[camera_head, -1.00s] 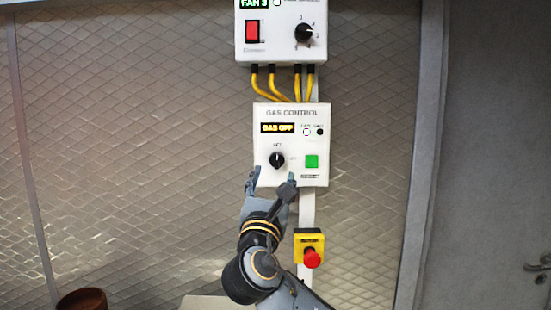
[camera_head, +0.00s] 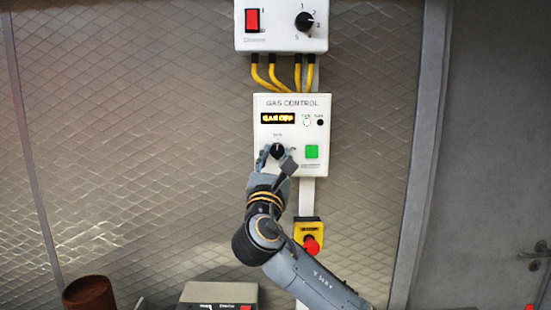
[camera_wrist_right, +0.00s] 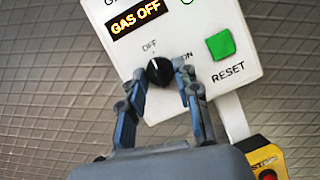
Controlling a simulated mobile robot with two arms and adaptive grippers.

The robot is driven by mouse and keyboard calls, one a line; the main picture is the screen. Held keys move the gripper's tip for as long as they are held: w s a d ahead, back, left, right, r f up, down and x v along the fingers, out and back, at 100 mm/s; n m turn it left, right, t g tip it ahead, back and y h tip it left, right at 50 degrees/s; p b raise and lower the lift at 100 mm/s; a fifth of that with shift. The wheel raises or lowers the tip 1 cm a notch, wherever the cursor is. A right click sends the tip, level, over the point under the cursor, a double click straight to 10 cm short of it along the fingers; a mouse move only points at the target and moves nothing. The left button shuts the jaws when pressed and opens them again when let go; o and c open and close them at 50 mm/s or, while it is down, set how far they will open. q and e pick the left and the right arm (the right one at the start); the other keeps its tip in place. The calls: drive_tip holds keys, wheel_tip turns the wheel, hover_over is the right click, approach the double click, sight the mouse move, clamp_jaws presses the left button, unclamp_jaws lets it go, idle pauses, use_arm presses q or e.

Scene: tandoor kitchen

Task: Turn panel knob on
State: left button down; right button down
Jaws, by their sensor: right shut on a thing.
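The white gas control panel (camera_head: 265,104) hangs on the wall, and its display reads GAS OFF. Its black round knob (camera_head: 278,150) sits below the display, and its white mark points up toward OFF in the right wrist view (camera_wrist_right: 158,70). My right gripper (camera_head: 276,160) is at the knob, with one finger on each side, shut on it. The right wrist view shows its two blue-grey fingers (camera_wrist_right: 163,88) at the knob's lower sides; the exact contact is hard to see. My left gripper is not in view.
A green reset button (camera_head: 312,152) is right of the knob, close to my right finger. A red emergency button (camera_head: 311,244) on a yellow box is below. Another control box (camera_head: 275,40) with yellow cables is above. A brown pot (camera_head: 88,293) stands at lower left.

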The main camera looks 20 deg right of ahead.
drive_tip(key=shift+m, duration=0.6)
drive_tip(key=m+g+h, duration=0.1)
drive_tip(key=m, duration=0.1)
drive_tip(key=m+b, duration=0.1)
drive_tip(key=m, duration=0.1)
drive_tip(key=shift+a+g+h, duration=0.2)
drive_tip(key=shift+g+h, duration=0.2)
drive_tip(key=m, duration=0.2)
drive_tip(key=m+g, duration=0.1)
drive_tip(key=m+g+h, duration=0.1)
drive_tip(key=m, duration=0.1)
drive_tip(key=shift+a+r+m+b, duration=0.1)
drive_tip(key=shift+r+m+b, duration=0.2)
drive_tip(key=shift+b, duration=0.1)
drive_tip(key=m+g, duration=0.1)
drive_tip(key=m, duration=0.1)
drive_tip(key=m+g, duration=0.1)
drive_tip(key=m, duration=0.1)
drive_tip(key=shift+w+r+m+g+p, duration=0.1)
drive_tip(key=shift+r+m+g+p, duration=0.1)
drive_tip(key=shift+m+g+p, duration=0.15)
drive_tip(key=m+y, duration=0.1)
drive_tip(key=m, duration=0.1)
drive_tip(key=m+g+p, duration=0.1)
drive_tip(key=m, duration=0.1)
drive_tip(key=shift+r+y, duration=0.2)
drive_tip(key=shift+y, duration=0.2)
drive_tip(key=shift+m, duration=0.35)
drive_tip(key=c, duration=1)
unclamp_jaws()
